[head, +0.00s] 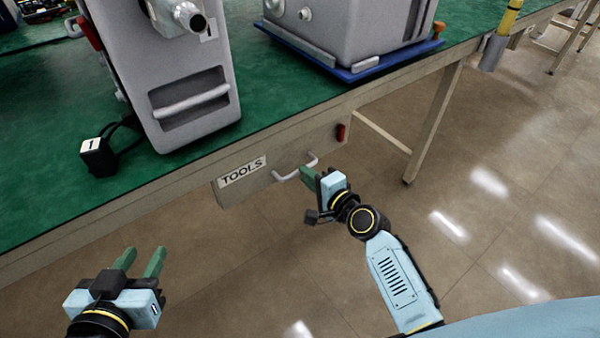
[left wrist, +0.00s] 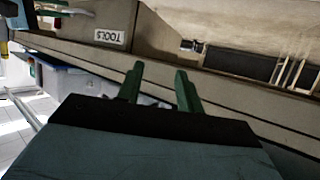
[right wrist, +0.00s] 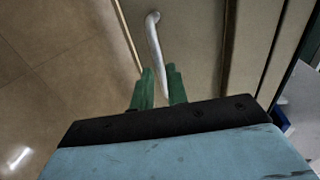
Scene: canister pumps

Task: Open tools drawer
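The tools drawer (head: 232,191) is set under the green-topped bench and has a "TOOLS" label (head: 242,171). Its front looks roughly in line with the bench apron. Its pale bar handle (head: 284,178) shows in the head view and, close up, in the right wrist view (right wrist: 153,38). My right gripper (head: 309,177) is at the right end of the handle. In the right wrist view its fingers (right wrist: 160,78) are close together with the handle between them. My left gripper (head: 143,252) is open and empty, away from the drawer at lower left. The label also shows in the left wrist view (left wrist: 109,37).
A large grey pump housing (head: 172,75) stands on the bench (head: 40,190) above the drawer. A red item (head: 341,133) is on the apron right of the handle. The floor before the bench is clear.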

